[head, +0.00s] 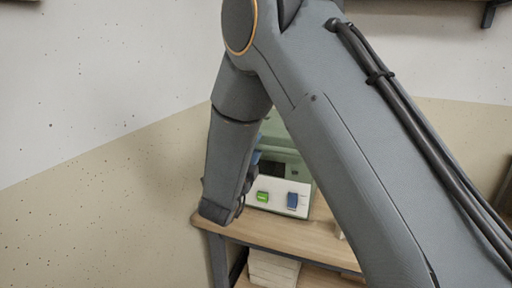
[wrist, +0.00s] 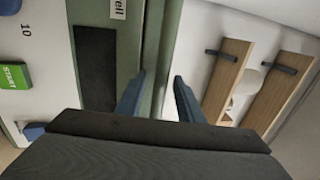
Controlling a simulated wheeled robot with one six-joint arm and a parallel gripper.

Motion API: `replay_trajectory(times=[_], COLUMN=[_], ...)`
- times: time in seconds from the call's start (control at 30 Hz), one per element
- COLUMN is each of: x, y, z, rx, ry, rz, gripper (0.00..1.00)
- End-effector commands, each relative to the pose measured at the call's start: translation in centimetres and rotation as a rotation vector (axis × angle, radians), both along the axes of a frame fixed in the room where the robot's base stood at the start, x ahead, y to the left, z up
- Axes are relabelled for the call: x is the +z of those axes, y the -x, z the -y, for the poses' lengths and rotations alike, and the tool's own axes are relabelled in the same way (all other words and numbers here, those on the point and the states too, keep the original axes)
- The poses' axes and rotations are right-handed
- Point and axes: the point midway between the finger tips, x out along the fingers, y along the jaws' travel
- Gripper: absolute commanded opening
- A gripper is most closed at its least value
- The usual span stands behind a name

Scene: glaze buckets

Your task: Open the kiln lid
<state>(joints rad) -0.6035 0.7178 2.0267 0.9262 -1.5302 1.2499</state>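The kiln (head: 285,157) is a green box with a white front panel, standing on a wooden table; my arm hides much of it. The panel has a green START button (wrist: 14,76) and a blue switch (head: 292,200). In the wrist view, the green body (wrist: 122,42) has a dark rectangle and a partly cut-off label. A narrow green edge strip (wrist: 168,40), which may be the lid's edge, runs beside it. My gripper (wrist: 158,88) is open, its blue fingertips apart on either side of this strip. I cannot tell whether they touch it or how the lid stands.
The wooden table (head: 290,235) has pale stacked slabs (head: 272,268) beneath it. The wrist view shows wooden shelves (wrist: 222,80) with dark brackets on the wall beyond the kiln. A plain wall (head: 90,180) is at the left.

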Motion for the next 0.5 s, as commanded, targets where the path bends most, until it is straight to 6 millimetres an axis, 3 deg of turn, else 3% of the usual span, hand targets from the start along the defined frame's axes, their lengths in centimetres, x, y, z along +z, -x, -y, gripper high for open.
replay_trajectory(times=[0.03,0.2,0.23,0.5], x=[0.0,0.01,0.01,0.24], y=[0.0,0.01,0.01,0.03], z=[0.0,0.01,0.01,-0.02], rx=[0.0,0.0,0.0,0.0], ry=[0.0,0.0,0.0,-0.002], rz=[0.0,0.0,0.0,-0.002], gripper=[0.31,0.02,0.0,0.0])
